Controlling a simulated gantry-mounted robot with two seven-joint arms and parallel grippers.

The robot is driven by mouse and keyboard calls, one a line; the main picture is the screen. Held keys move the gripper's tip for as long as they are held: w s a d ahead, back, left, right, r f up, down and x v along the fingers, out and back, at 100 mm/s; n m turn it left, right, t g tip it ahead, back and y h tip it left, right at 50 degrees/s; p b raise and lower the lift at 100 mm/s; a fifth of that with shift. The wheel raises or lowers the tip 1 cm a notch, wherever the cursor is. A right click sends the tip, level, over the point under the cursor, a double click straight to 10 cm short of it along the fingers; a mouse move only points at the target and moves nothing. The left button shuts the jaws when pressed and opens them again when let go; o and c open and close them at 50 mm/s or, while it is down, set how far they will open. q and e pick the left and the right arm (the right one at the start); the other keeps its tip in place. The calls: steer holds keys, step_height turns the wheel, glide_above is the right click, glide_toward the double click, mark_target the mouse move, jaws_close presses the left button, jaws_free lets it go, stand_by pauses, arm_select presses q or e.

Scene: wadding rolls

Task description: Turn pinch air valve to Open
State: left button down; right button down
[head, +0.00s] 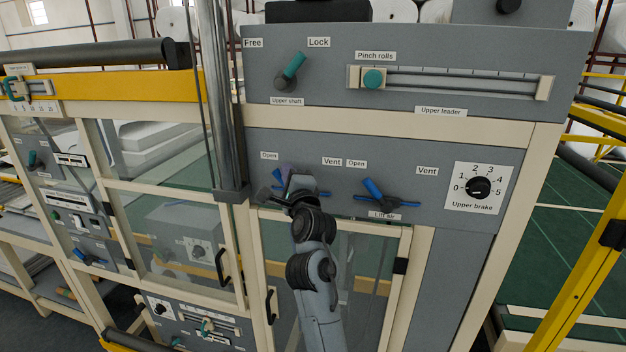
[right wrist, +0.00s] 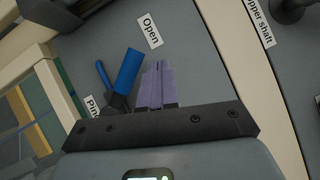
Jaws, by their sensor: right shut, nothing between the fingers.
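The pinch air valve's thick blue handle (right wrist: 128,70) shows in the right wrist view, rising from a dark hub towards the Open label (right wrist: 150,31). In the head view the valve is mostly hidden behind my right gripper (head: 286,174); a blue end (head: 323,194) shows to its right. My right gripper's purple fingers (right wrist: 157,85) are shut together and empty, beside the handle. I cannot tell whether they touch it. My left gripper is not in view.
The lift air valve (head: 373,189) sits close to the right on the same panel, then the upper brake dial (head: 478,187). Above are the upper shaft lever (head: 293,68) and the upper leader slider (head: 373,79). A vertical metal column (head: 222,110) stands just left.

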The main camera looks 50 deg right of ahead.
steer(key=s+a+r+b, duration=0.1)
steer(key=s+a+r, duration=0.3)
steer(key=s, duration=0.6)
steer(key=shift+a+r, duration=0.2)
steer(key=shift+r, duration=0.5)
